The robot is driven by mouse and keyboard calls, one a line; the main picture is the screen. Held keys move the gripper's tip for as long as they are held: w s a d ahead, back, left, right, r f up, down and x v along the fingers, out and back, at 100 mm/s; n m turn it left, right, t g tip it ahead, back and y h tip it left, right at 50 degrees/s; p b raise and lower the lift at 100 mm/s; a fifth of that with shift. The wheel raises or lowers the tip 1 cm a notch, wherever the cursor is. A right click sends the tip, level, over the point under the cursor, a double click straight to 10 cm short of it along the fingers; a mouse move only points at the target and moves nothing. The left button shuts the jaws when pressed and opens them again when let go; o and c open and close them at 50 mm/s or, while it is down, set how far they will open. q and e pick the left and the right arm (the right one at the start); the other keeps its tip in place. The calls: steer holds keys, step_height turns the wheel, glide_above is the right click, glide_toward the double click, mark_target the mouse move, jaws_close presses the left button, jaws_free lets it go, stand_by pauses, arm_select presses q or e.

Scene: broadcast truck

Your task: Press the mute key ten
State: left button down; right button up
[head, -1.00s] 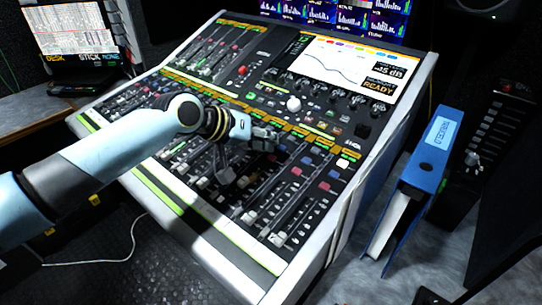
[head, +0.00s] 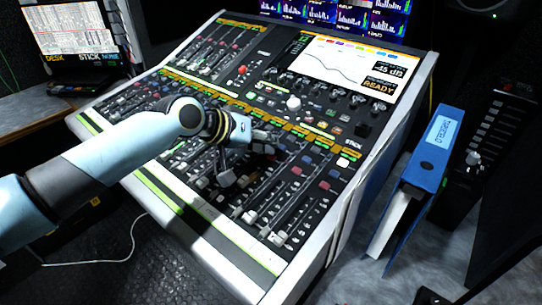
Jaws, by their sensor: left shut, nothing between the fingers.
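The mixing console (head: 175,208) fills the middle of the head view. Key labels are too small to read, so I cannot tell which is mute key ten. My left gripper (head: 228,178) is shut and empty over the fader area, right of the console's middle. It hides the keys and faders under it; whether it touches any is unclear. My right gripper is not in view.
The console screen (head: 345,66) shows a curve and "READY". A blue binder (head: 432,150) stands right of the console. A dark panel with a lever (head: 474,158) is farther right. A monitor (head: 70,30) stands at the far left, and a white cable (head: 100,261) lies below.

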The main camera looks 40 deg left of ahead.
mark_target(265, 162)
arm_select(q)
steer(key=shift+f+b, duration=0.3)
steer(key=shift+f, duration=0.1)
stand_by(0.6)
steer(key=shift+r+p, duration=0.95)
steer(key=shift+p, duration=0.15)
steer(key=r+p, duration=0.4)
steer(key=s+r+p, duration=0.1)
steer(key=p, duration=0.1)
steer(key=shift+r, duration=0.4)
